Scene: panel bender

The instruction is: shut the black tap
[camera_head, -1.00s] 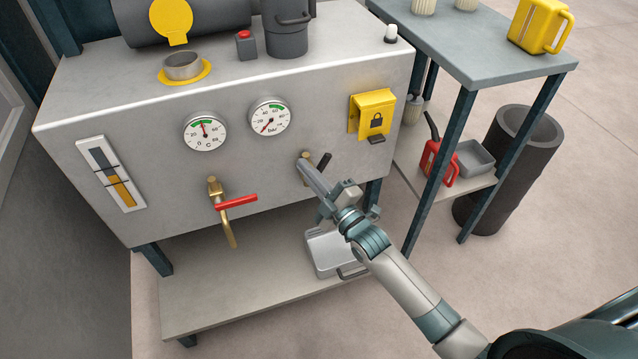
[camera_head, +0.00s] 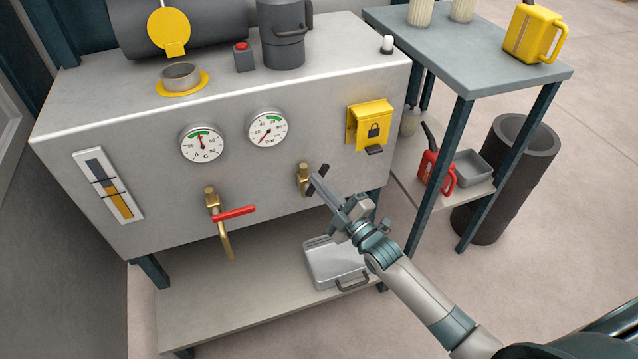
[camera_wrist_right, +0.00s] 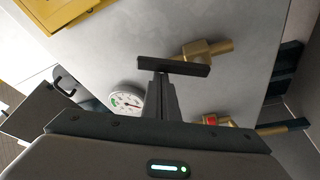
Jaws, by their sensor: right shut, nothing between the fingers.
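The black tap (camera_head: 304,176) sits on the front panel of the grey machine, below the right-hand gauge. It has a brass body and a black lever (camera_head: 322,172), which slants up to the right in the head view. In the right wrist view the lever (camera_wrist_right: 173,67) lies across in front of the fingertips, with the brass body (camera_wrist_right: 207,50) behind it. My right gripper (camera_head: 316,183) is shut and empty, its tips at the lever; I cannot tell if they touch. My left gripper is not in view.
A brass tap with a red lever (camera_head: 233,213) is to the left. A yellow lock box (camera_head: 370,124) is up to the right. A side table (camera_head: 470,55) stands at the right.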

